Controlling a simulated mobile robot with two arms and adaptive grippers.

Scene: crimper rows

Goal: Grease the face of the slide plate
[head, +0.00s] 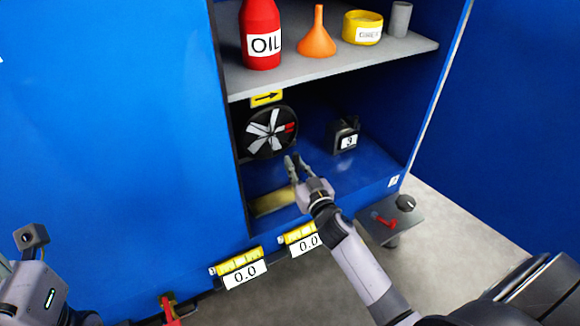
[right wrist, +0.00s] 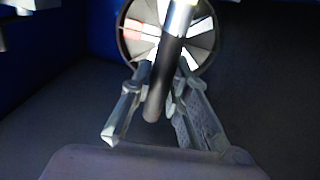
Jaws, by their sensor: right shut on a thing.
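My right gripper (head: 298,168) is inside the lower bay of the blue cabinet, in front of the round fan-like wheel. In the right wrist view its fingers (right wrist: 158,105) are shut on a dark rod-like handle (right wrist: 165,80) with a bright metal part at the top. The handle's far end is out of frame, so I cannot tell what tool it is. A brass-coloured plate (head: 272,202), perhaps the slide plate, lies low at the bay's front left, apart from the gripper. A yellow tin (head: 362,28) with a partly readable label stands on the shelf. My left gripper's fingers do not show.
The wheel (head: 268,132) also shows in the wrist view (right wrist: 200,50). A dark block labelled 9 (head: 345,134) stands to its right. The grey shelf (head: 330,66) above holds a red oil bottle (head: 261,35) and an orange funnel (head: 317,38). Yellow counters (head: 240,264) line the front edge.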

